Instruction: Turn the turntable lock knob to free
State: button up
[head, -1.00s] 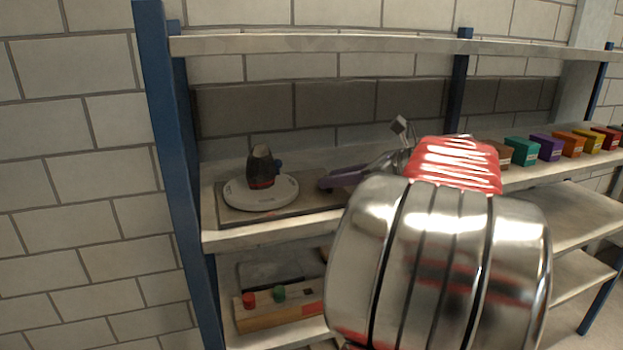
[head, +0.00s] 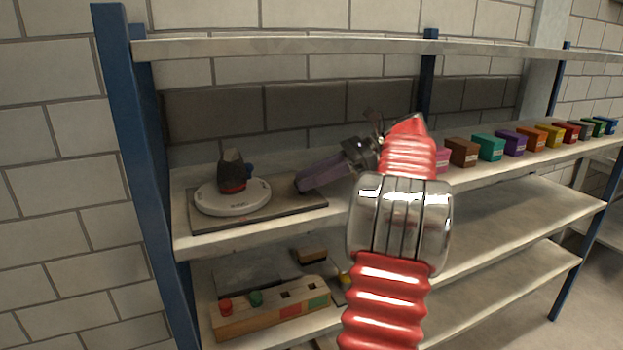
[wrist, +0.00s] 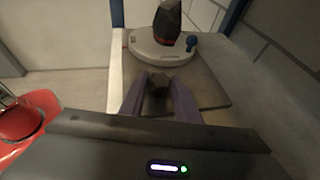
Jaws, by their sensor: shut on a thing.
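The white round turntable (head: 232,197) lies on a grey board on the middle shelf, with a dark and red object (head: 232,172) on it. It also shows at the top of the wrist view (wrist: 150,52). A small blue knob (wrist: 192,41) stands at its right side. My gripper (head: 302,186) has purple fingers, just right of the turntable and apart from it. In the wrist view they are shut on a dark faceted knob (wrist: 158,82). I cannot tell whether this is the lock knob, or which position it is in. In the head view it is hidden.
A row of coloured boxes (head: 489,147) runs along the shelf to the right. A blue shelf post (head: 134,170) stands at the left. The upper shelf (head: 290,48) runs overhead. A wooden block with coloured pegs (head: 268,308) lies on the shelf below.

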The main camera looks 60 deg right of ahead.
jog(key=shift+y, duration=0.3)
jog(key=o, duration=1)
jog(key=shift+o, duration=0.2)
